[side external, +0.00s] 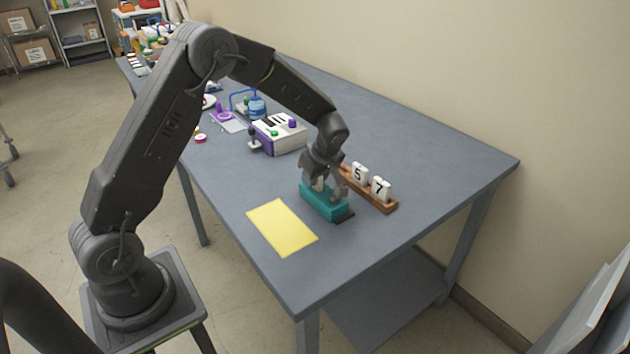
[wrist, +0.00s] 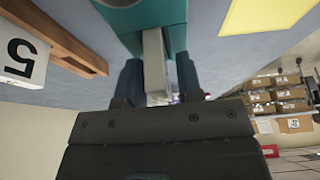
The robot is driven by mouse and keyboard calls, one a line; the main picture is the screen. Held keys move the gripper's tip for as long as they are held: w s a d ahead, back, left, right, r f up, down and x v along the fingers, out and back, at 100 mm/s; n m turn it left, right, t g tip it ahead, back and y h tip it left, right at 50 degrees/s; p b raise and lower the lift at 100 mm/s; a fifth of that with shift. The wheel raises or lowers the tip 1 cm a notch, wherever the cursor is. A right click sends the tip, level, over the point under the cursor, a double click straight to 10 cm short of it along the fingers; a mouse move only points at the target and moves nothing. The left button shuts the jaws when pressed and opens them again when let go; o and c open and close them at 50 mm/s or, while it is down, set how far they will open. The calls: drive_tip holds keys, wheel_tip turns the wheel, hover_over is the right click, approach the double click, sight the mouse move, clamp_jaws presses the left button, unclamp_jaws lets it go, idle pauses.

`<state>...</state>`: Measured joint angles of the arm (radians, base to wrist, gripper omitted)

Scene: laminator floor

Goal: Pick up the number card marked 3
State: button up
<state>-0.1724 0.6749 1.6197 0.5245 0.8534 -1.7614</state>
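My gripper (side external: 327,186) is low over a teal box (side external: 322,203) on the table, pointing down. In the wrist view its two dark fingers (wrist: 160,78) stand on either side of a pale block (wrist: 155,55), which meets the teal box (wrist: 150,18). The block's marked face is turned away, so I cannot read a number on it. Whether the fingers press on it or leave a small gap is unclear. Cards marked 5 (side external: 359,174) and 7 (side external: 381,188) stand upright in a wooden rack (side external: 384,205). No 3 is readable.
The rack is close beside the box, on its right. A yellow sheet (side external: 281,227) lies flat near the table's front left. A white and purple device (side external: 279,134) with knobs stands further back. The table (side external: 430,158) is clear to the right of the rack.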

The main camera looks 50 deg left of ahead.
clamp_jaws()
drive_tip(key=shift+r, duration=0.1)
